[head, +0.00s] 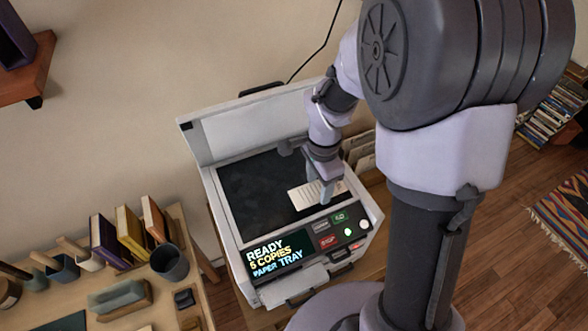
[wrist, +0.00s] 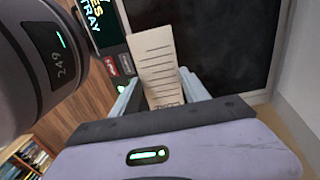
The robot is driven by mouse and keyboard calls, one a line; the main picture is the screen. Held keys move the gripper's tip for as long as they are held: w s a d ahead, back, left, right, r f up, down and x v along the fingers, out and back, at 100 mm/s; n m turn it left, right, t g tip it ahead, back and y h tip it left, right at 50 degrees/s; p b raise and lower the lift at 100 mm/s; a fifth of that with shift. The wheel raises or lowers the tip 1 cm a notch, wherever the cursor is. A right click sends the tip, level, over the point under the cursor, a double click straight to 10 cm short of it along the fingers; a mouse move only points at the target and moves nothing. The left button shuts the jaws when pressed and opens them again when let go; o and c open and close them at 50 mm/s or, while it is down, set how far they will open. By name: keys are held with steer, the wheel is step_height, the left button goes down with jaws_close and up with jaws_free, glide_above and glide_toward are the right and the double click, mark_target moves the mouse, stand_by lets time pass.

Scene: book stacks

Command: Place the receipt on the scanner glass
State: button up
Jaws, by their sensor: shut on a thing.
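The receipt (head: 304,196) is a small cream slip with printed lines. My gripper (head: 325,194) is shut on its right end, near the front right of the scanner glass (head: 250,184). In the wrist view the receipt (wrist: 152,60) stretches out from between my two fingers (wrist: 165,90), over or on the edge of the dark glass (wrist: 215,40). I cannot tell whether the receipt touches the glass. The scanner lid (head: 245,132) stands open at the back. My fingers hide the receipt's held end.
The copier's panel (head: 278,258) reads "READY 5 COPIES PAPER TRAY", with buttons (head: 328,241) beside it. A wooden desk (head: 205,300) at the left holds upright books (head: 130,232) and a dark cup (head: 170,264). The left part of the glass is clear.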

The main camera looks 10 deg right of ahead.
glide_above(300, 179)
steer(key=shift+s+f, duration=0.25)
steer(key=shift+f, duration=0.15)
steer(key=f, duration=0.1)
steer(key=f+b, duration=0.1)
steer(key=f, duration=0.1)
steer(key=shift+w+f, duration=0.35)
steer(key=shift+f, duration=0.05)
steer(key=shift+r, duration=0.1)
steer(key=o, duration=1.3)
